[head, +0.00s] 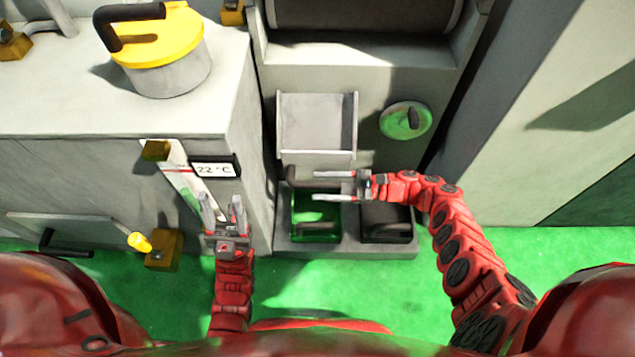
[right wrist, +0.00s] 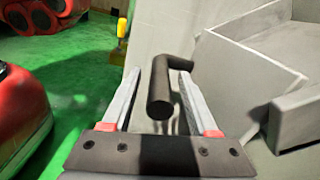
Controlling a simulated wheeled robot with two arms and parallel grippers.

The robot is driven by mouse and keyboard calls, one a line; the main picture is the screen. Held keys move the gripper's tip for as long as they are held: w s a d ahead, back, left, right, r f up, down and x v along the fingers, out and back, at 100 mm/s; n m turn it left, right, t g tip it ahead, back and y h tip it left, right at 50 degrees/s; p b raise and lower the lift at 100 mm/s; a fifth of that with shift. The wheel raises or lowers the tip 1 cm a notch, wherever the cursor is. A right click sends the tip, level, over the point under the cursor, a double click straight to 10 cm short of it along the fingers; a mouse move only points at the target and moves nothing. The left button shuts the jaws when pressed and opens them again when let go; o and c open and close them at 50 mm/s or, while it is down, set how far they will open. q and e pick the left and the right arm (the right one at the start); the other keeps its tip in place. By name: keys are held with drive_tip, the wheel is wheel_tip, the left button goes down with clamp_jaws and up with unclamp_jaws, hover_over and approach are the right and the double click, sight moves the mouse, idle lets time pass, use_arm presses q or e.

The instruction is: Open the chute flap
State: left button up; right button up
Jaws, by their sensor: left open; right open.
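A light grey open-topped chute (head: 316,124) sticks out from the front of the grey machine; it is also on the right in the right wrist view (right wrist: 245,75). A dark bar handle (right wrist: 160,92) is beside the chute, and part of it shows below the chute in the head view (head: 298,174). My right gripper (head: 318,186) is open and points left below the chute. In the right wrist view the handle lies between its spread fingers (right wrist: 160,76); I cannot tell whether they touch it. My left gripper (head: 221,202) is open and empty, before the grey cabinet.
A green bin (head: 316,229) and a black bin (head: 387,224) stand below the chute. A round green-rimmed knob (head: 407,121) is right of it. A temperature display (head: 214,168) is near my left gripper. The green floor (head: 300,285) is clear in front.

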drive_tip(key=shift+a, duration=0.85)
clamp_jaws()
idle(0.8)
